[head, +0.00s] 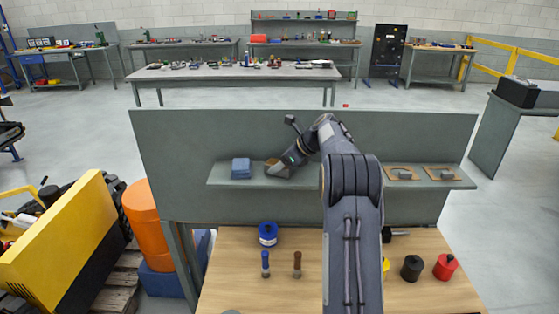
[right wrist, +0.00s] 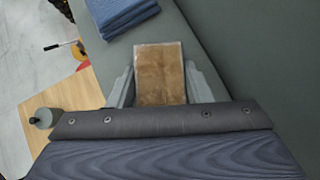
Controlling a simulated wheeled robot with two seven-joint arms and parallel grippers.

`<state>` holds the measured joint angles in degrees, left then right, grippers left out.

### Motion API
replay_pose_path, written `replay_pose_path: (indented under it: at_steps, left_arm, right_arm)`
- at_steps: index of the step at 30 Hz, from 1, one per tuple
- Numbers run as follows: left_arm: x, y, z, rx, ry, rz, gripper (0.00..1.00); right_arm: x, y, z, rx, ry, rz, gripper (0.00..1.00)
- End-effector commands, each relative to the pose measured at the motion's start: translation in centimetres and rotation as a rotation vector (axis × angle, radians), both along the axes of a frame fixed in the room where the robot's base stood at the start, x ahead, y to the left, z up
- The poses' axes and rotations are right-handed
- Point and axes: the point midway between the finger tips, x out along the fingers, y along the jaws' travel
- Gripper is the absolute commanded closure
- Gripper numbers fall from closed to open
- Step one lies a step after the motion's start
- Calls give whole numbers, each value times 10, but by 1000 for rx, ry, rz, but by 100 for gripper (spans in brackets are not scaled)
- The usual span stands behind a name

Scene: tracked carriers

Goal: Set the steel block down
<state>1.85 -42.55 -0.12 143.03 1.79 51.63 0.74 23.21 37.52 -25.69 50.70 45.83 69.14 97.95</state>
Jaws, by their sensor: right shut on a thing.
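My right gripper (head: 285,167) reaches down to the left part of the grey shelf (head: 225,176), next to a folded blue cloth (head: 241,168). In the right wrist view its fingers (right wrist: 162,88) are closed on a piece between them. A brown rectangular face with a pale edge (right wrist: 160,72) shows there; I cannot tell whether it is the steel block's own surface or a mat under it. Most of the block is hidden by the gripper, and its contact with the shelf cannot be told. My left gripper is in neither view.
Two tan mats with grey blocks, one (head: 403,174) and another (head: 441,174), lie at the shelf's right. An upright grey panel (head: 400,130) stands behind. The wooden table (head: 225,290) below holds a blue container (head: 268,234), a black one (head: 411,268) and a red one (head: 445,267).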

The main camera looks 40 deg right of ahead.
Motion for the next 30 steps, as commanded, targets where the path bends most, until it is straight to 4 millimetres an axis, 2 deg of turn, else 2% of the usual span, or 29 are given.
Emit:
replay_pose_path:
  at_steps: [6, 7, 11, 12, 23, 30]
  left_arm:
    - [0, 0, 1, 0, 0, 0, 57]
    - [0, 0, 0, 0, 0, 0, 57]
    - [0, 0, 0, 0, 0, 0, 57]
    - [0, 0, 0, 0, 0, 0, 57]
    - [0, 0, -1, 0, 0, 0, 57]
    - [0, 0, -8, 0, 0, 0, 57]
  right_arm:
    - [1, 0, 1, 0, -7, 0, 100]
    - [0, 0, -2, 1, 0, -1, 52]
    - [0, 0, -2, 0, 1, 0, 35]
    - [0, 0, -2, 0, 1, 0, 33]
    - [-3, -2, 4, -1, -2, -1, 33]
    - [-31, -17, 35, -2, -3, -4, 33]
